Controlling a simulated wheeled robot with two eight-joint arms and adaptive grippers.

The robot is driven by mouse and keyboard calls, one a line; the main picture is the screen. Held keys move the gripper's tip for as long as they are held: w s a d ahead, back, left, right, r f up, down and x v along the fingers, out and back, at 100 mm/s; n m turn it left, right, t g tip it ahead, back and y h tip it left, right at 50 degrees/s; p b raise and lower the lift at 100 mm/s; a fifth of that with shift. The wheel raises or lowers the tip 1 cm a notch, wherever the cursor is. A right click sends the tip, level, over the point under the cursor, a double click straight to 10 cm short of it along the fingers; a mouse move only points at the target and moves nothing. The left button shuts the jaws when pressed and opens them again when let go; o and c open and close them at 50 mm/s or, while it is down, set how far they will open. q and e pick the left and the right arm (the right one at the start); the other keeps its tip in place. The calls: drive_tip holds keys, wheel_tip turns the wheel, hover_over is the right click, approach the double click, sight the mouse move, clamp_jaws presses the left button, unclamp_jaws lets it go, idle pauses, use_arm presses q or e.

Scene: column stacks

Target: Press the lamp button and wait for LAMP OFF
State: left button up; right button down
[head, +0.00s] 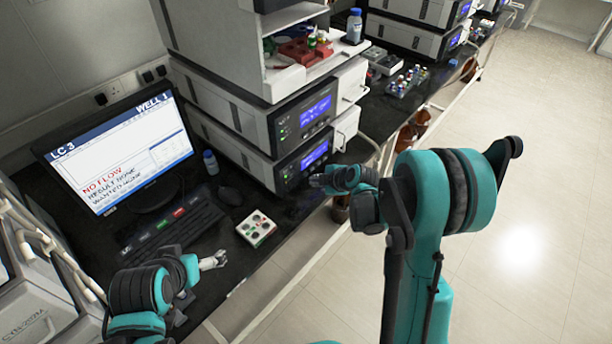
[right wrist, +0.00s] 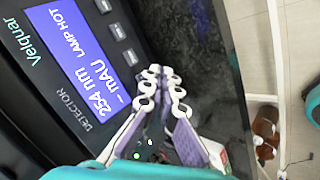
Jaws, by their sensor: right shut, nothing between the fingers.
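The detector (head: 287,178) is the lower unit of the stack, with a blue display (head: 313,156). In the right wrist view its display (right wrist: 82,62) reads "254 nm", "_ mAU" and "LAMP HOT". Dark buttons (right wrist: 117,31) run along the display's edge; their labels are too small to read, so I cannot tell which is the lamp button. My right gripper (right wrist: 164,74) is shut and empty, its tips close to the panel near the lowest button (right wrist: 127,57); contact cannot be told. My left gripper (head: 213,261) hangs near the bench's front edge, its opening unclear.
A monitor (head: 120,150) reads "LC-3", "WELL 1" and "NO FLOW". Brown bottles (right wrist: 264,130) are below the bench edge.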

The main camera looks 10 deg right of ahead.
drive_tip(key=s+d, duration=0.1)
drive_tip(key=s, duration=0.1)
drive_tip(key=s+d, duration=0.1)
drive_tip(key=d, duration=0.1)
drive_tip(key=shift+s+b, duration=0.3)
drive_tip(key=shift+s, duration=0.1)
idle(6.3)
